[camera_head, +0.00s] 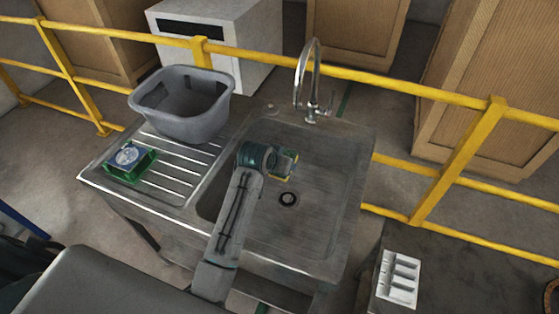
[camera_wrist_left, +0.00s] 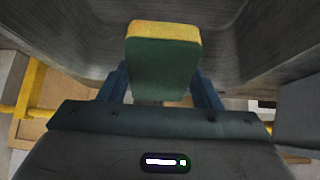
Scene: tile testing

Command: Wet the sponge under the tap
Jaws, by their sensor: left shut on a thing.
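The sponge (camera_head: 289,164) is yellow and green. My left gripper (camera_head: 278,161) is shut on it and holds it over the sink basin (camera_head: 319,211). In the left wrist view the sponge (camera_wrist_left: 164,62) stands out between the two blue fingers of the gripper (camera_wrist_left: 162,88), yellow edge outermost. The chrome tap (camera_head: 312,82) rises at the back rim of the sink, with a curved spout. The sponge is nearer the front than the tap and apart from it. No water stream is visible. My right gripper is not in view.
A grey tub (camera_head: 183,122) stands on the drainboard (camera_head: 180,180), left of the basin. Yellow railing (camera_head: 400,92) runs behind the sink. A white slotted holder (camera_head: 398,278) sits on a dark surface at right.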

